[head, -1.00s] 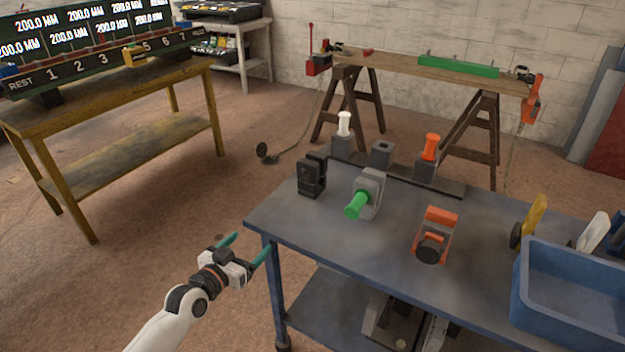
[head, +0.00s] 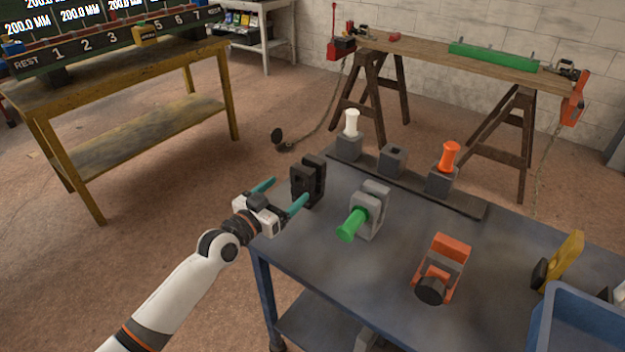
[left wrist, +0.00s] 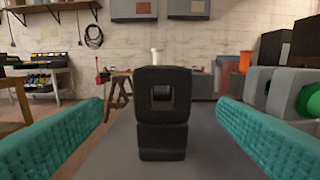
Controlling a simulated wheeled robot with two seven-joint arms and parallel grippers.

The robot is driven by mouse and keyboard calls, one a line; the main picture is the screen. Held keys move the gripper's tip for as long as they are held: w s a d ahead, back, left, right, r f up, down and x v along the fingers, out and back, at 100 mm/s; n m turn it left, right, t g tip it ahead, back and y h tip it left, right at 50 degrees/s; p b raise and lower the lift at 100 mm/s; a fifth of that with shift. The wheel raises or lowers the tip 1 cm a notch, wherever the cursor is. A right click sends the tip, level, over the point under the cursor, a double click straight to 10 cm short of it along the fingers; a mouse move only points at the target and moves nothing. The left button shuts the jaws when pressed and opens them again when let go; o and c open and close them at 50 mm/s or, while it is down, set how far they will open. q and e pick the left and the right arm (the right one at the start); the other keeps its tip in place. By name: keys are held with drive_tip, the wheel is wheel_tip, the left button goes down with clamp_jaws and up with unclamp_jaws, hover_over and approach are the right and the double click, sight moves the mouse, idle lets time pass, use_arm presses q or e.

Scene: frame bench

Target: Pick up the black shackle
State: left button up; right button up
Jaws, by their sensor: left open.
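The black shackle (head: 308,181) stands upright near the left corner of the blue-grey bench (head: 320,262). My left gripper (head: 284,193) is open and empty, with its teal fingers pointing at the shackle from the left front. In the left wrist view the shackle (left wrist: 162,112) is centred between the two spread fingers (left wrist: 160,135), a little beyond them, with a square hole in its upper part. I see no contact between the fingers and the shackle. My right gripper is not in view.
A grey shackle with a green pin (head: 370,212) stands right of the black one. An orange clamp-like piece (head: 442,270) lies farther right. Behind is a rack bar (head: 455,203) with white (head: 351,123) and orange (head: 449,156) pins. A blue bin (head: 590,310) stands at the right.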

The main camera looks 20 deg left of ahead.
sight(296, 182)
use_arm(q)
drive_tip(key=x, duration=0.3)
drive_tip(key=shift+w+d, duration=0.15)
drive_tip(key=shift+w, duration=0.25)
drive_tip(key=shift+w+d, duration=0.2)
drive_tip(key=shift+w, duration=0.35)
drive_tip(key=x, duration=0.3)
drive_tip(key=shift+w+d+f, duration=0.15)
drive_tip(key=shift+w+d, duration=0.05)
drive_tip(key=shift+w, duration=0.05)
drive_tip(key=shift+w+d, duration=0.1)
drive_tip(key=shift+w, duration=0.25)
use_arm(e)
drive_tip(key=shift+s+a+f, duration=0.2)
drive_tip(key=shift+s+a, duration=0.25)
